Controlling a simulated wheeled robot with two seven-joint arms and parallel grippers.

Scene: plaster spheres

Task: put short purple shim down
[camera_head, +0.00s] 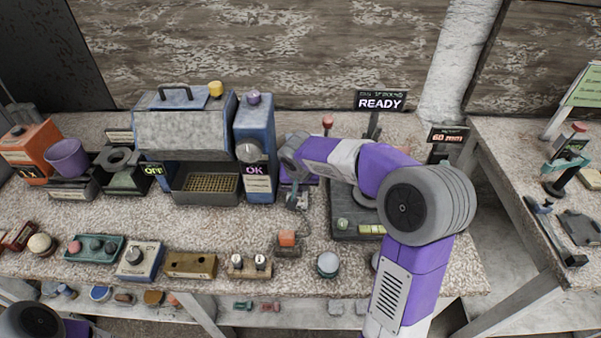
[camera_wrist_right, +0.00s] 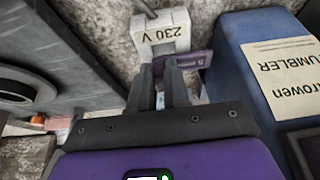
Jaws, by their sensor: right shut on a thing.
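My right gripper (camera_head: 297,200) is over the back of the table, just right of the blue tumbler unit (camera_head: 258,150). In the right wrist view its fingertips (camera_wrist_right: 160,72) point at the wall side and are shut on a small purple piece with pale print, which I take for the short purple shim (camera_wrist_right: 195,60). It shows between the fingertips and out to their right. Whether it touches anything below is hidden. In the head view my gripper and arm largely cover this spot. My left gripper is not in view.
A white 230 V box (camera_wrist_right: 163,35) is just beyond the fingertips. The blue tumbler unit stands close on one side, and a dark plate (camera_head: 352,228) with small parts lies on the other. An orange-topped piece (camera_head: 287,239) and a grey sphere (camera_head: 327,264) sit nearer the front.

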